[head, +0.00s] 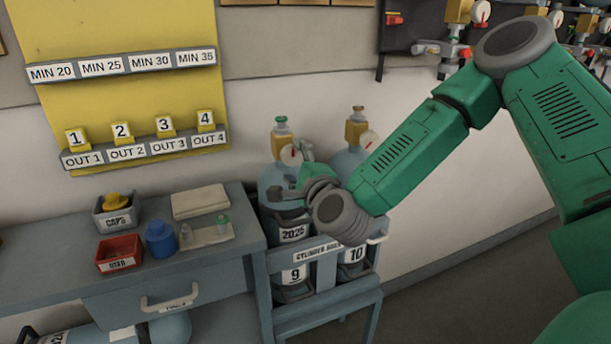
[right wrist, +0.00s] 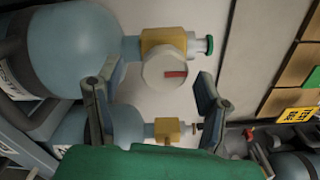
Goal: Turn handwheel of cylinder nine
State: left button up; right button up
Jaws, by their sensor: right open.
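Cylinder nine (head: 293,272) is a pale blue bottle upright in the left bay of the rack, with a brass valve and a white gauge. Its green handwheel (head: 281,119) sits on top of the valve. In the right wrist view the handwheel (right wrist: 209,45) shows at the upper middle, with the gauge (right wrist: 160,72) below it. My right gripper (head: 289,172) is open, in front of the cylinder's shoulder and below the handwheel. In the right wrist view its fingers (right wrist: 157,80) are spread and empty, apart from the handwheel. My left gripper is not in view.
Cylinder ten (head: 354,256) stands close on the right, its valve (head: 356,130) beside my right forearm. A workbench (head: 50,272) on the left holds a caps bin (head: 115,216), a red bin (head: 119,253) and a blue container (head: 160,239). A yellow numbered board (head: 110,85) hangs behind.

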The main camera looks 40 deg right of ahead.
jog(key=v, duration=0.9)
jog(key=shift+f, duration=0.15)
jog(key=s+a+f+n+g+y, duration=0.4)
jog(key=f+n, duration=0.3)
jog(key=f, duration=0.4)
jog(key=s+a+f+n+g+y, duration=0.2)
jog(key=s+a+f+n+g, duration=0.35)
jog(key=f, duration=0.45)
jog(key=s+d+f+n+g+h, duration=0.1)
jog(key=s+f+n+g, duration=0.2)
jog(key=s+f+n, duration=0.3)
jog(key=s+d+f+n+g+h, duration=0.1)
jog(key=s+f+n+g, duration=0.3)
jog(key=s, duration=0.7)
notch_tip(320, 180, down, 2)
jog(key=shift+s+d+f+n, duration=0.15)
jog(key=shift+d+f+n, duration=0.1)
jog(key=shift+d+n, duration=0.55)
jog(key=shift+a+g, duration=0.2)
jog(key=shift+g, duration=0.05)
